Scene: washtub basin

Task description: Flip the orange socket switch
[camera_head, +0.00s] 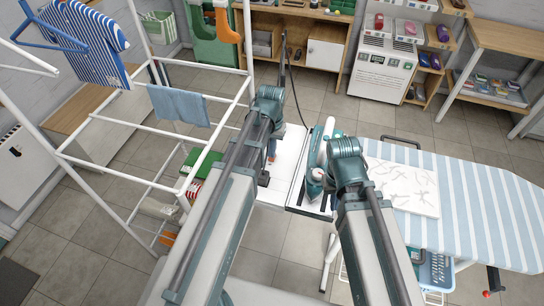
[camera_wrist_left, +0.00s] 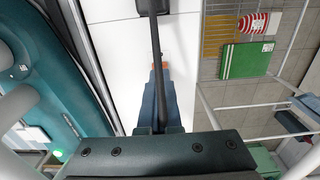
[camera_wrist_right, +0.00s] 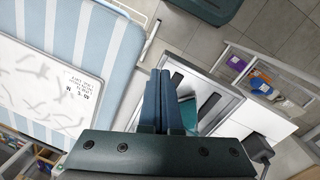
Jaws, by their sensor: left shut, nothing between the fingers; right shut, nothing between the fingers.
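The orange socket switch (camera_wrist_left: 163,66) shows as a small orange patch on a white surface in the left wrist view. My left gripper (camera_wrist_left: 158,76) is shut and empty, with its fingertips at the near edge of the patch; they partly hide it, and I cannot tell whether they touch. In the head view, the left gripper (camera_head: 271,148) points down over the white panel (camera_head: 290,148) beside the ironing board. My right gripper (camera_wrist_right: 163,74) is shut and empty above the iron rest area, away from the switch.
A dark block with a rod (camera_head: 263,180) stands on the white panel close to the left gripper. The striped ironing board (camera_head: 475,205) fills the right side. A white drying rack (camera_head: 110,125) stands left.

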